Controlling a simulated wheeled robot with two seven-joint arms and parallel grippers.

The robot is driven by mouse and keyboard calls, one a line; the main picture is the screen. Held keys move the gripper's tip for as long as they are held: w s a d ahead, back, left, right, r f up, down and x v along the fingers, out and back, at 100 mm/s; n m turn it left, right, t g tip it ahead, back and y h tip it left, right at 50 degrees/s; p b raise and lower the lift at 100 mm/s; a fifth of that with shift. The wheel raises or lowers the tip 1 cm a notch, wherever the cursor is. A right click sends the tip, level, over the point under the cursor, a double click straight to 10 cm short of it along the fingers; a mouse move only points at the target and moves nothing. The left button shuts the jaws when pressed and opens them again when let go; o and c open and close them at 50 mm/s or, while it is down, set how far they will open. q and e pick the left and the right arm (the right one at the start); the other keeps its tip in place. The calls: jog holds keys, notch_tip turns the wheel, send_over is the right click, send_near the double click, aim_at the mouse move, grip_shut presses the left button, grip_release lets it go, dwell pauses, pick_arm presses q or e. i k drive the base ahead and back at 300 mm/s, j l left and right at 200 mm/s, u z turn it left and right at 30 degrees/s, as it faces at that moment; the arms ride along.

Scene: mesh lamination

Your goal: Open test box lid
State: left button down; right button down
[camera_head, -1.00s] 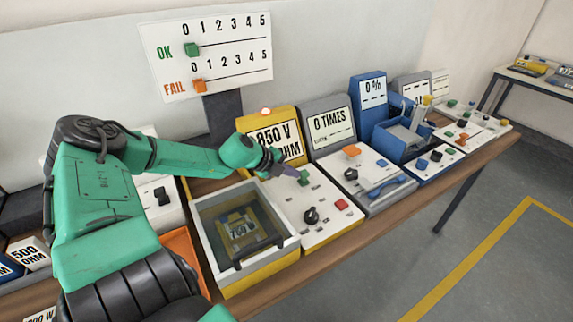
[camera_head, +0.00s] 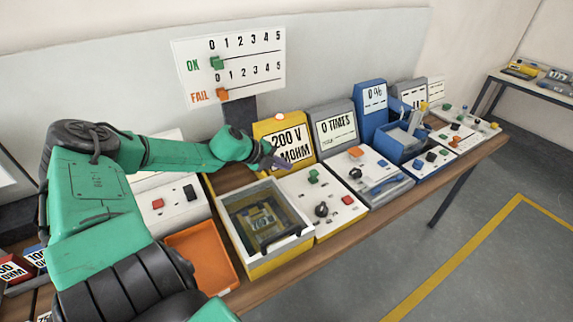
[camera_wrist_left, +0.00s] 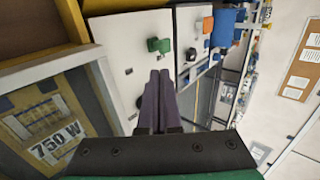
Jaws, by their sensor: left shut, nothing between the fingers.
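The test box (camera_head: 285,257) is a yellow and white box with a see-through lid (camera_head: 240,205) lying flat across its top. A dark handle (camera_head: 282,238) runs along the lid's front edge. Under the lid is a yellow module (camera_head: 262,220), whose 750 W label (camera_wrist_left: 58,138) shows in the left wrist view. My left gripper (camera_head: 282,163) is behind and right of the box, above the back of the white panel, in front of the yellow display. Its purple fingers (camera_wrist_left: 157,98) are shut with nothing between them, apart from the lid and handle. My right gripper is out of view.
A green knob (camera_head: 313,176), black knob (camera_head: 321,210) and red button (camera_head: 348,200) stand on the panel right of the box. An orange tray (camera_head: 203,258) sits left of it. The yellow display (camera_head: 285,140) stands behind. Open floor lies in front of the table.

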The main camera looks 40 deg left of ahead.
aim_at(266, 255)
jog(key=k+l, duration=0.15)
jog(key=k, duration=0.85)
jog(key=k+l, duration=0.15)
jog(key=k, duration=0.85)
